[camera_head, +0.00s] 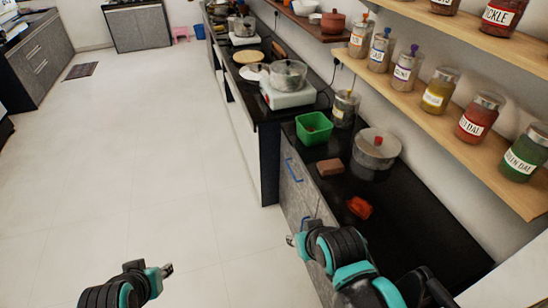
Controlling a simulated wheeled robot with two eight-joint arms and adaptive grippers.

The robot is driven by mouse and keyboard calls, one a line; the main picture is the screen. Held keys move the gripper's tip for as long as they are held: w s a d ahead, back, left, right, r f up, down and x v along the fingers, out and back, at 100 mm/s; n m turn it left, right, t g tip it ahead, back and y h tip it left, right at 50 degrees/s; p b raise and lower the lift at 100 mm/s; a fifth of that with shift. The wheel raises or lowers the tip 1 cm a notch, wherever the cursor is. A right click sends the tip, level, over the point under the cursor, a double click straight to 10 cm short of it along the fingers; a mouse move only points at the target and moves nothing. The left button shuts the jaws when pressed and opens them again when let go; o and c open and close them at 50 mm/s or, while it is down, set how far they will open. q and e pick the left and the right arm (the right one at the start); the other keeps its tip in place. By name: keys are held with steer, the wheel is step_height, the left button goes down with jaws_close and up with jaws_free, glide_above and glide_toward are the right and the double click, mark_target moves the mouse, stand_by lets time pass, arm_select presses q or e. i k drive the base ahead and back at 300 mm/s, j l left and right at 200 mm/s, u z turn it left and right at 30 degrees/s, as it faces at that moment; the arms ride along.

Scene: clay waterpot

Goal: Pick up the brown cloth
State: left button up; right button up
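A small brown block-shaped item (330,167), possibly the folded brown cloth, lies on the black counter in front of the lidded pot. A crumpled orange-red item (360,208) lies nearer to me on the same counter. My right gripper (291,240) is beside the counter's front edge, left of and nearer than both items, touching neither. My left gripper (167,270) is over the open floor at the lower left, far from the counter. Both grippers' fingers are too small to tell open from shut. Nothing shows held in either.
The black counter (425,225) is bare at its near right. A green bin (313,128), a grey lidded pot (376,149) and a jar (345,108) stand behind the brown item. A wooden shelf (440,130) with several jars overhangs the right.

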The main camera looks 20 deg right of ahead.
mark_target(334, 166)
steer(key=i+j+u, duration=0.15)
steer(key=i, duration=0.3)
steer(key=i+j+u, duration=0.15)
steer(key=i+j, duration=0.2)
steer(key=i+z, duration=0.45)
steer(key=i+j+z, duration=0.2)
steer(key=i+z, duration=0.2)
steer(key=i, duration=0.2)
steer(key=i+l+z, duration=0.1)
steer(key=z, duration=0.4)
steer(key=i+z, duration=0.25)
steer(key=z, duration=0.25)
steer(key=i+z, duration=0.15)
steer(key=z, duration=0.3)
steer(key=i+j+z, duration=0.15)
steer(key=z, duration=0.35)
steer(key=i+j+z, duration=0.15)
steer(key=z, duration=0.25)
steer(key=i, duration=0.1)
